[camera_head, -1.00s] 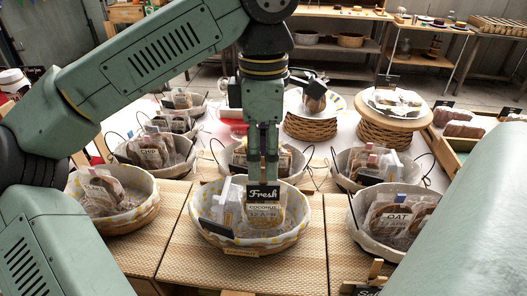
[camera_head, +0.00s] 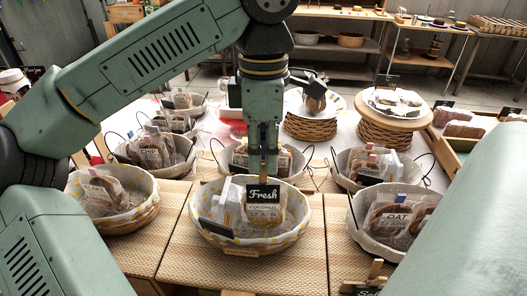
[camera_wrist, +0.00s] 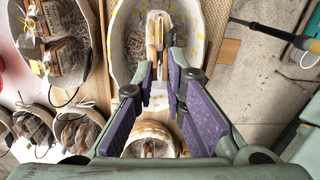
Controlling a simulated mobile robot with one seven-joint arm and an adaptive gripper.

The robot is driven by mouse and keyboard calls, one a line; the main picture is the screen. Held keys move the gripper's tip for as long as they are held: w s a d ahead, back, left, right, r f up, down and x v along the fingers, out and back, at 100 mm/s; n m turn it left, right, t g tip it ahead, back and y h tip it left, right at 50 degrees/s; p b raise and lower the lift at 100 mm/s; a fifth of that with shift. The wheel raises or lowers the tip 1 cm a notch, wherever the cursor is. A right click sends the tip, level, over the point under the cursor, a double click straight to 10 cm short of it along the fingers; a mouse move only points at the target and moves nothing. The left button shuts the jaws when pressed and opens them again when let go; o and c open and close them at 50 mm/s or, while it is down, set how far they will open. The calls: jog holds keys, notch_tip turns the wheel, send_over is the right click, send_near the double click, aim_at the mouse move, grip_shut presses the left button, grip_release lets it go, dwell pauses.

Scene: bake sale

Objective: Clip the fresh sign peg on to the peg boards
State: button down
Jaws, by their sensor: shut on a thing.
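The black Fresh sign (camera_head: 263,195) hangs upright in front of the coconut bag in the front middle basket. Its wooden peg (camera_head: 263,165) rises above it, below the jaws. My gripper (camera_head: 263,150) points down over this basket and is shut on the peg. In the wrist view my gripper (camera_wrist: 161,82) has its two fingers either side of the pale wooden peg (camera_wrist: 154,48); the sign's face is not readable there. I cannot pick out the peg boards for certain. A wooden peg (camera_head: 377,268) stands at the bottom right above a partly cut-off dark sign.
The front middle basket (camera_head: 247,242) holds the coconut bag (camera_head: 271,222). Baskets stand to its left (camera_head: 148,213), right (camera_head: 399,253) and behind. Cake stands (camera_head: 394,136) are at the back right. Woven mats (camera_head: 290,274) leave some bare room in front.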

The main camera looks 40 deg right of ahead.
jog(key=shift+r, duration=0.1)
jog(key=shift+r+p, duration=1.4)
jog(key=shift+r, duration=1.5)
jog(key=shift+f, duration=0.15)
